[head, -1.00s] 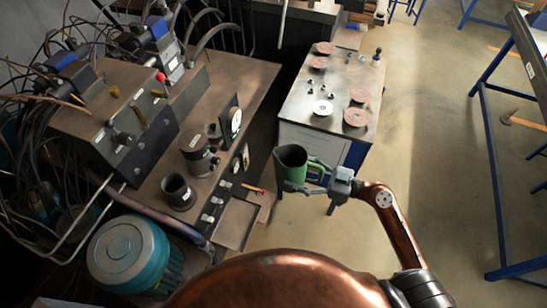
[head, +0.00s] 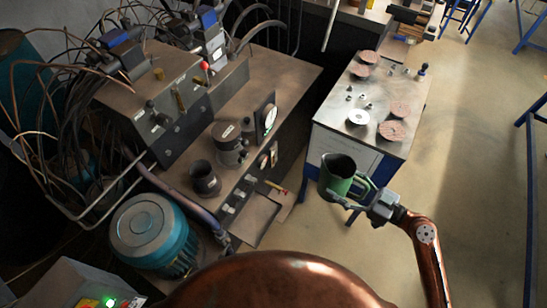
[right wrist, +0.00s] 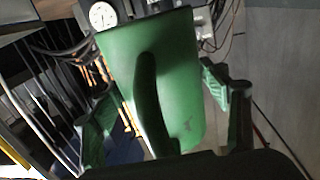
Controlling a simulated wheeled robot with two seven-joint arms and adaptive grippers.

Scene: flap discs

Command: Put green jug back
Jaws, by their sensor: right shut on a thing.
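The green jug (head: 336,177) is upright, open at the top, in the air in front of the grey cabinet in the head view. My right gripper (head: 354,193) is shut on the jug at its handle side. In the right wrist view the jug (right wrist: 178,98) fills the middle, with its handle (right wrist: 148,95) towards the camera and the gripper's fingers (right wrist: 156,95) on either side. The exact contact is hard to make out. My left gripper is not in view.
A machine bench (head: 262,115) at left carries a black cup (head: 204,179), a dark lidded pot (head: 230,150) and a control box. A cabinet top (head: 378,92) holds several discs and small parts. A teal motor (head: 150,235) stands at lower left. Open floor (head: 465,170) lies right.

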